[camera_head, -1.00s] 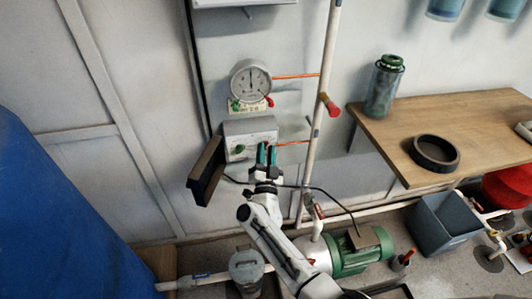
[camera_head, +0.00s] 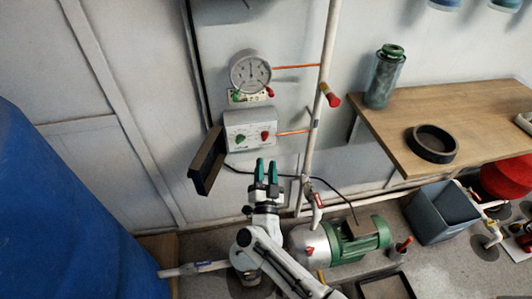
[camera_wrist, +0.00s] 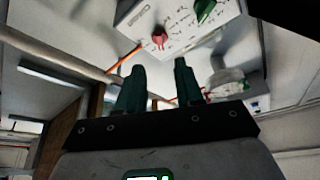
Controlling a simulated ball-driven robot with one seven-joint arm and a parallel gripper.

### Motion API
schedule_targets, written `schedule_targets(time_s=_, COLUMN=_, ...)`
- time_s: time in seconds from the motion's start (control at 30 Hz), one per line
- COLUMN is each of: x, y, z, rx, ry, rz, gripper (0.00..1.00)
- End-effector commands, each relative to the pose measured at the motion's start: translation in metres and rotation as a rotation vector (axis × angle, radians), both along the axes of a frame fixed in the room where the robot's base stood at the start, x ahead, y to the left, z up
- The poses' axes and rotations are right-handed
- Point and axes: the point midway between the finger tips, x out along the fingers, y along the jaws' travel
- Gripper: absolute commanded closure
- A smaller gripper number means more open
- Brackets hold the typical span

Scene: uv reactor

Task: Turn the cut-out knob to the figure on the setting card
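A grey control box (camera_head: 250,128) is on the wall below a round gauge. It has a green knob (camera_head: 240,139) at left and a red knob (camera_head: 265,135) at right; I cannot tell which is the cut-out knob. A small pale card (camera_head: 247,97) is under the gauge, its figure too small to read. In the wrist view the box appears inverted at the top, with the red knob (camera_wrist: 160,38) and the green knob (camera_wrist: 204,10). My gripper (camera_head: 266,165) is open and empty, below the box in the head view and apart from both knobs.
The gauge (camera_head: 250,72) is above the box. A dark panel (camera_head: 207,160) juts out at left. A white vertical pipe (camera_head: 313,130) and an orange tube (camera_head: 292,132) are at right. A green pump (camera_head: 350,243) and a wooden bench (camera_head: 460,120) are further right.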

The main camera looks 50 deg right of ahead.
Motion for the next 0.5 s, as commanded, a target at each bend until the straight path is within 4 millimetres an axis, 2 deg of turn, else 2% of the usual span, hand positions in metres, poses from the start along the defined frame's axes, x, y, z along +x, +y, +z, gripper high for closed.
schedule_targets(time_s=0.2, x=-0.013, y=0.014, z=-0.007, rx=0.0, ry=0.001, rz=0.001, gripper=0.64)
schedule_targets(time_s=0.5, x=-0.014, y=0.015, z=-0.007, rx=0.0, ry=0.0, rz=0.0, gripper=0.64)
